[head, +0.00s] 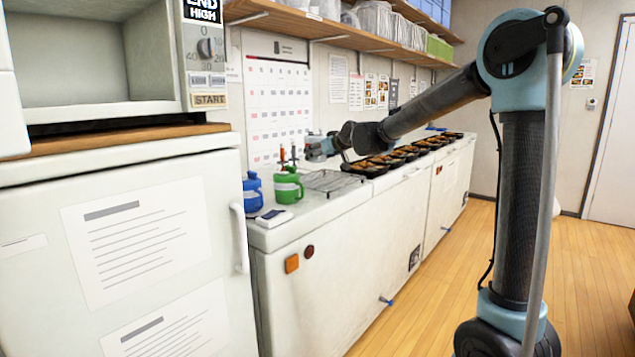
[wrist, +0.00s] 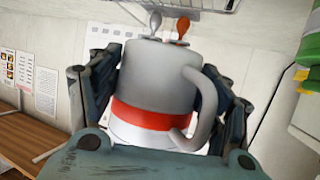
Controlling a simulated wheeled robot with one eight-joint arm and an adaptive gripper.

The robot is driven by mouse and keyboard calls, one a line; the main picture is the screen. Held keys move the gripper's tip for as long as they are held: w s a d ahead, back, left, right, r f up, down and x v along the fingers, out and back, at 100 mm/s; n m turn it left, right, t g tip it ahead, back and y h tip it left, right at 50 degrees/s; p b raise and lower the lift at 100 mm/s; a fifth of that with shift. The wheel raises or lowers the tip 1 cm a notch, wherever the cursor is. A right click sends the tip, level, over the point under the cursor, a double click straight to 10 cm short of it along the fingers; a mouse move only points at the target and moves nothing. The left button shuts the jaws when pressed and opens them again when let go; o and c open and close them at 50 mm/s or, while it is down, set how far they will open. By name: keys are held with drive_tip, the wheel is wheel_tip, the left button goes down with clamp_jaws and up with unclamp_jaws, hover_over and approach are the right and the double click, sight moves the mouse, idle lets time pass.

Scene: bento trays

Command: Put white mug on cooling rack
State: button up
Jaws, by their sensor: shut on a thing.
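The white mug (wrist: 150,75), which looks grey and has a red band and a side handle, fills the middle of the wrist view. My gripper (wrist: 165,105) is shut on it, with dark fingers on both sides. In the head view my gripper (head: 316,150) is over the counter, above and near the cooling rack (head: 333,181). The rack is a wire grid lying flat on the counter. Wire bars at the top edge of the wrist view may be part of it. In the head view I cannot make out the mug clearly.
A green jug (head: 287,187) and a blue jug (head: 253,193) stand left of the rack. Black food trays (head: 364,168) line the counter to its right. A shelf (head: 340,32) runs along the wall above. A small white object (head: 273,218) lies near the front edge.

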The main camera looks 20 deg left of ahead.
sight(319, 183)
drive_tip(key=shift+f, duration=4.2)
drive_tip(key=o, duration=1.5)
drive_tip(key=shift+f, duration=0.1)
drive_tip(key=v, duration=1.2)
drive_tip(key=shift+s+a, duration=0.1)
